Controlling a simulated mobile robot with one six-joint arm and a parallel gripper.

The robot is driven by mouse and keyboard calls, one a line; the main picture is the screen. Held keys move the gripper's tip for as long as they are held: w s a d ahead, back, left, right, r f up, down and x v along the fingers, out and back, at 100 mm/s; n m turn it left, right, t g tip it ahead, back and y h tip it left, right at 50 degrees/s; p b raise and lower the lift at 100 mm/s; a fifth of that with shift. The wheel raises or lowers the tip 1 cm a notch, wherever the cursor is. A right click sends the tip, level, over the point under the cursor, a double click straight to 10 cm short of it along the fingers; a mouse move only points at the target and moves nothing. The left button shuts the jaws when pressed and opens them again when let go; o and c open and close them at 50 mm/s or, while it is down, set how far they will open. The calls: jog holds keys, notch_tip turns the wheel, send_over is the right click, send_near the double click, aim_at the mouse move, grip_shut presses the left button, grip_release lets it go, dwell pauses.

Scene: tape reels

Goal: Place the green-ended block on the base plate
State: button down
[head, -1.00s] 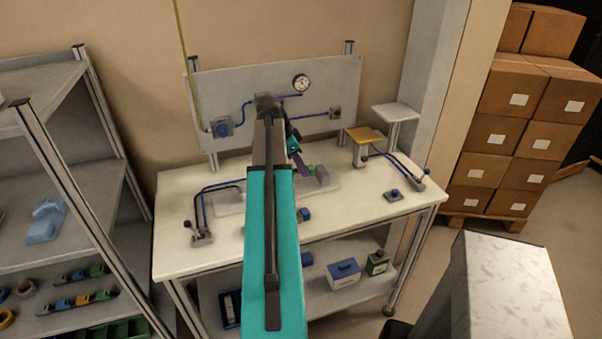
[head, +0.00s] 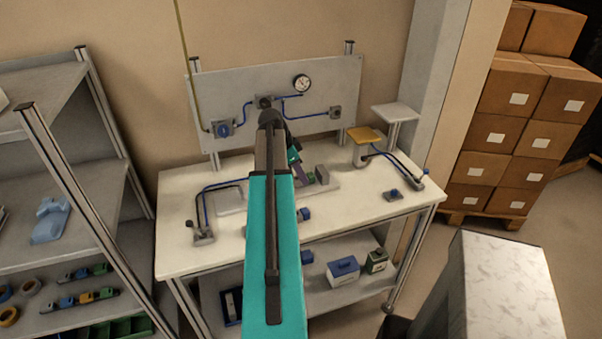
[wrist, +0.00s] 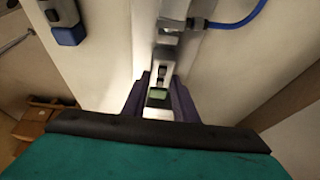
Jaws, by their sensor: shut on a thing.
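In the head view my gripper (head: 304,178) is low over the bench, right of my teal arm. The pale grey base plate (head: 330,186) lies on the bench beneath and beside it, partly hidden by my arm. I cannot tell whether the held block touches the plate. A grey block (head: 322,175) stands on the plate just right of the gripper.
The white bench (head: 365,205) carries blue-piped fittings at left and right, and a yellow-topped stand (head: 364,134). A grey panel (head: 235,105) with a gauge rises behind. A shelf rack (head: 60,130) stands left. The bench's right front is mostly clear.

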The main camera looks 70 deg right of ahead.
jog(key=shift+f, duration=0.15)
jog(key=c, duration=1.4)
grip_release()
jog(key=shift+r, duration=0.25)
jog(key=b+v, duration=0.3)
jog(key=v, duration=0.8)
jog(key=shift+w+r, duration=0.2)
jog(key=shift+r, duration=0.15)
jog(key=shift+a, duration=0.15)
